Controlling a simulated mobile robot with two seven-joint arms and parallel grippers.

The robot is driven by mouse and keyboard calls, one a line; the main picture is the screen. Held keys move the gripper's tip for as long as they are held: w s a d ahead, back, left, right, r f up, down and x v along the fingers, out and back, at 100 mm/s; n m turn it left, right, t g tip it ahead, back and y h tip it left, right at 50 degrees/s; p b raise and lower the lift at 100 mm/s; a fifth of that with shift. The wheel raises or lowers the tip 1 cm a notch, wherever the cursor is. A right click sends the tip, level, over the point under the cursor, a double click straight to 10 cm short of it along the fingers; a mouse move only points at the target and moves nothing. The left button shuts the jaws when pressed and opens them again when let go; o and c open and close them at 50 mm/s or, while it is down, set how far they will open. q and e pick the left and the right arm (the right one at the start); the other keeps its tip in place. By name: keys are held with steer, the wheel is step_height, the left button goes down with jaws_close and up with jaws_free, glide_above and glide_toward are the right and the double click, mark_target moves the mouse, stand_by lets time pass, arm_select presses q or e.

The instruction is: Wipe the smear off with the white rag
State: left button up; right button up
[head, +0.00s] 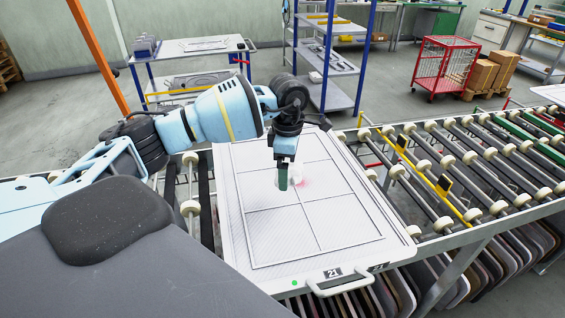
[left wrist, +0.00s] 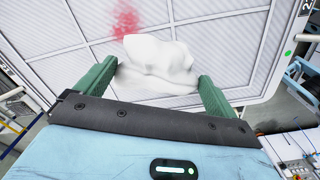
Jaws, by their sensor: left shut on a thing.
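A white panel (head: 245,238) with a dark grid of lines lies on the roller conveyor. A red smear (head: 304,182) is near its middle; it also shows in the left wrist view (left wrist: 125,22). My left gripper (head: 283,184) is over the panel beside the smear. In the left wrist view its two green fingers (left wrist: 155,84) are shut on the crumpled white rag (left wrist: 158,62). The rag is at the panel surface just beside the smear; whether it touches the panel I cannot tell. In the head view the rag is mostly hidden behind the fingers. My right gripper is not in view.
The roller conveyor (head: 440,165) runs to the right, with yellow and green bars. A handle with a label "21" (head: 333,273) and a green dot (head: 295,283) are at the panel's near edge. A blue-post shelf (head: 330,65) and a red cage cart (head: 443,66) stand behind.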

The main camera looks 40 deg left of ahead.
arm_select(q)
steer(key=s+d+m, duration=0.3)
steer(key=d+m, duration=0.1)
steer(key=m, duration=0.3)
steer(key=s+d+f+m, duration=0.1)
steer(key=s+d+m, duration=0.3)
steer(key=m, duration=0.3)
steer(key=s+d+m, duration=0.3)
steer(key=d+m, duration=0.1)
steer(key=m, duration=0.3)
steer(key=shift+s+d+f+m, duration=0.3)
steer(key=shift+f, duration=0.1)
steer(key=shift+s+d+m, duration=0.35)
steer(key=shift+s+m, duration=0.2)
steer(key=shift+m, duration=0.35)
steer(key=shift+w, duration=0.1)
